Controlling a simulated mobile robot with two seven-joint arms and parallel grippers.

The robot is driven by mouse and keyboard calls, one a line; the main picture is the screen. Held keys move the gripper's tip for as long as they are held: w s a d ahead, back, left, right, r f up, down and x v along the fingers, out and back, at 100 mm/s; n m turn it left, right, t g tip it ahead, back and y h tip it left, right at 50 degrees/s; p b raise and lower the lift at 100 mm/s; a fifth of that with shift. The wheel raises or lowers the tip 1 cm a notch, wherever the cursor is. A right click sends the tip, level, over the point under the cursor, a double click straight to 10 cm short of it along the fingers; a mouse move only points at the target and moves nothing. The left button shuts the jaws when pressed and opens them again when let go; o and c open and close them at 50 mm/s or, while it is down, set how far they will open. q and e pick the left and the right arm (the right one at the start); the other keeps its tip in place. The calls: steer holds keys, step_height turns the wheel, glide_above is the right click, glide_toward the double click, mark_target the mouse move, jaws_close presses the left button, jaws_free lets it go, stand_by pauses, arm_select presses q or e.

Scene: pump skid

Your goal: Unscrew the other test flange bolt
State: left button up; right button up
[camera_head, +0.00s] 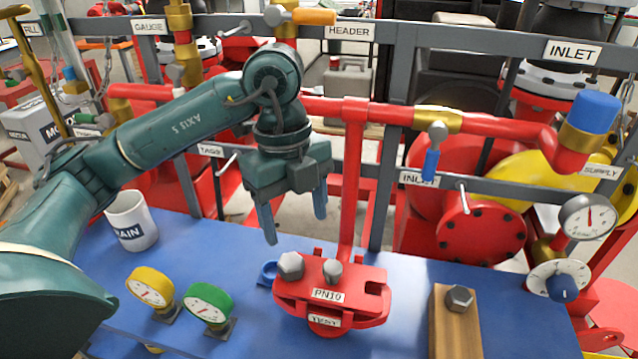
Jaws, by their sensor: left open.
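The red test flange (372,302), with PN10 and TEST labels, stands on the blue bench top. Two grey hex bolts show on its top: a larger-looking left bolt (291,265) and a right bolt (332,271). Another grey hex bolt (459,298) sits in a wooden block (443,335) to the right of the flange. My left gripper (294,226) is open and empty, its fingers pointing down above and behind the flange, apart from the bolts. My right gripper is not in view.
A yellow gauge (150,288) and a green gauge (209,304) stand left of the flange. A white DRAIN mug (130,221) stands farther left. A blue ring (267,273) lies beside the flange. Red pipes (352,180) and grey frame rails rise behind the bench.

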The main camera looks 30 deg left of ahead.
mark_target(291, 261)
arm_select(q)
steer(key=shift+n+t+y, duration=0.3)
steer(key=shift+n+y, duration=0.3)
steer(key=f, duration=0.3)
steer(key=a+f, duration=0.1)
steer(key=f, duration=0.3)
steer(key=w+a+f, duration=0.1)
steer(key=f, duration=0.2)
steer(key=shift+a+f+b, duration=0.1)
steer(key=shift+f+b, duration=0.1)
steer(key=shift+b, duration=0.1)
steer(key=shift+f, duration=0.75)
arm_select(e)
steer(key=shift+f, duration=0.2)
